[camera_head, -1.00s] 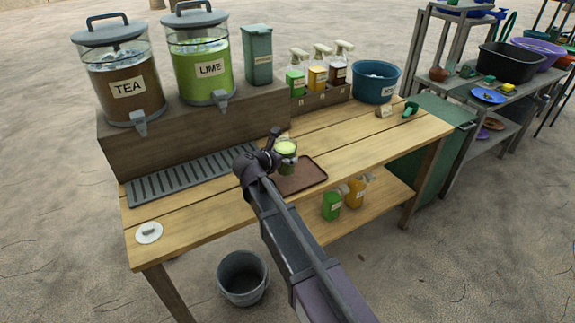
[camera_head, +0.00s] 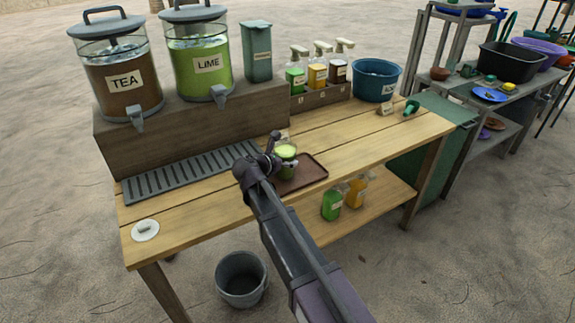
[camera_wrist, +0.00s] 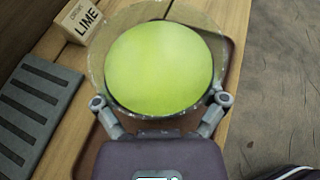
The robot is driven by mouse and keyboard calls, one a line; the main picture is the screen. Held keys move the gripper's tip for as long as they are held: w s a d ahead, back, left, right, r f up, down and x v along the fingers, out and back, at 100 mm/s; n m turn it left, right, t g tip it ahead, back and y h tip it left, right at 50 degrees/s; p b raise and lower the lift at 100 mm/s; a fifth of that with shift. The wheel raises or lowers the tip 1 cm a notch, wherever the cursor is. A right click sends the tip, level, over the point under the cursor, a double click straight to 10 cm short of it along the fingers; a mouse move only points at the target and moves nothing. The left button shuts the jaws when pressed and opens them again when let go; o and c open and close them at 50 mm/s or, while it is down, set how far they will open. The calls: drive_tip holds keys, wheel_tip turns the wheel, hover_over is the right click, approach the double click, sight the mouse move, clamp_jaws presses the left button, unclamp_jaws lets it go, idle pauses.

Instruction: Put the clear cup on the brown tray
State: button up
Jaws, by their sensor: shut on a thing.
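The clear cup (camera_head: 286,160) holds green liquid and is upright at the left part of the brown tray (camera_head: 312,172). My gripper (camera_head: 277,158) is shut around the cup from the near left side. In the wrist view the cup (camera_wrist: 160,68) shows from above, with a finger of my gripper (camera_wrist: 160,103) on each side. The brown tray (camera_wrist: 228,50) shows below and around the cup there. The cup's base is hidden, so I cannot tell whether it touches the tray.
A grey drip grate (camera_head: 190,172) lies left of the tray, below the tea (camera_head: 118,85) and lime (camera_head: 198,55) dispensers. A LIME block (camera_wrist: 82,20) stands close behind the cup. A white disc (camera_head: 145,230) lies at the front left. Table right of the tray is clear.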

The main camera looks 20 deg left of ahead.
drive_tip(key=shift+f, duration=0.3)
drive_tip(key=o, duration=1)
drive_tip(key=shift+r, duration=0.15)
drive_tip(key=shift+s+r, duration=0.15)
drive_tip(key=shift+s, duration=0.1)
drive_tip(key=p+v, duration=0.4)
drive_tip(key=v, duration=0.7)
drive_tip(key=shift+s+a, duration=0.2)
